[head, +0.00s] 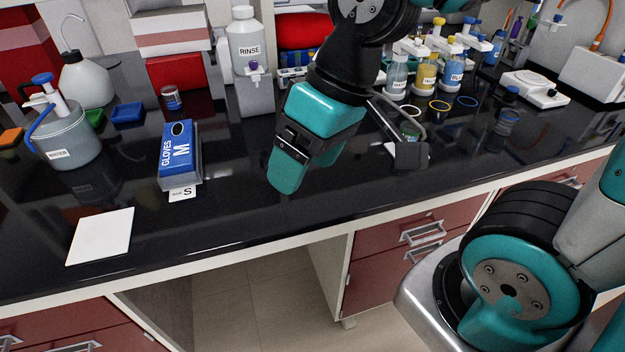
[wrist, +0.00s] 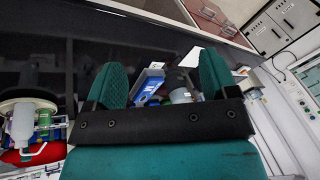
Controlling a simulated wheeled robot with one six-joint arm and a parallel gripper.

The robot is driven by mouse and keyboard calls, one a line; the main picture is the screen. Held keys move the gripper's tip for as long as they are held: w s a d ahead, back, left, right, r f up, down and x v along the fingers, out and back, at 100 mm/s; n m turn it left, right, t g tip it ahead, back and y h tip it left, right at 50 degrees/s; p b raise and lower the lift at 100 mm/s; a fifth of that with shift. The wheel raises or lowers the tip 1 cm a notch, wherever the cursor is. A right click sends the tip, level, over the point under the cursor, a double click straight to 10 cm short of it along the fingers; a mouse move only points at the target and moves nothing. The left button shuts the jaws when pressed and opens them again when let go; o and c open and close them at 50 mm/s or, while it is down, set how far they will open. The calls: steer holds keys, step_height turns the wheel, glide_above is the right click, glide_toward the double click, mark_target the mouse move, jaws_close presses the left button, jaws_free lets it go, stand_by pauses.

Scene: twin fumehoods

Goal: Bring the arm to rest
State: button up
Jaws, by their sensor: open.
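My gripper (head: 308,170) is teal and black and hangs over the black bench top in the middle of the head view. Its far finger is partly hidden behind the near one there. In the wrist view both fingers of my gripper (wrist: 163,88) stand well apart with nothing held between them. The blue glove box (wrist: 150,82) shows in the gap, some way beyond the fingertips. My arm comes down from the top of the head view.
The black bench top (head: 240,205) is clear in front of my gripper. A glove box (head: 180,155) and a white sheet (head: 100,236) lie left. A rinse bottle (head: 247,50) stands behind. Several capped bottles (head: 425,75) and a white balance (head: 535,88) are right. Red drawers (head: 385,270) are below.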

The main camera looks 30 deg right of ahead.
steer(key=s, duration=0.1)
steer(key=s+a+n, duration=0.1)
steer(key=s, duration=0.1)
steer(key=s+a+n+g, duration=0.1)
steer(key=s, duration=0.1)
steer(key=shift+a+r, duration=0.15)
steer(key=shift+r, duration=0.25)
stand_by(0.6)
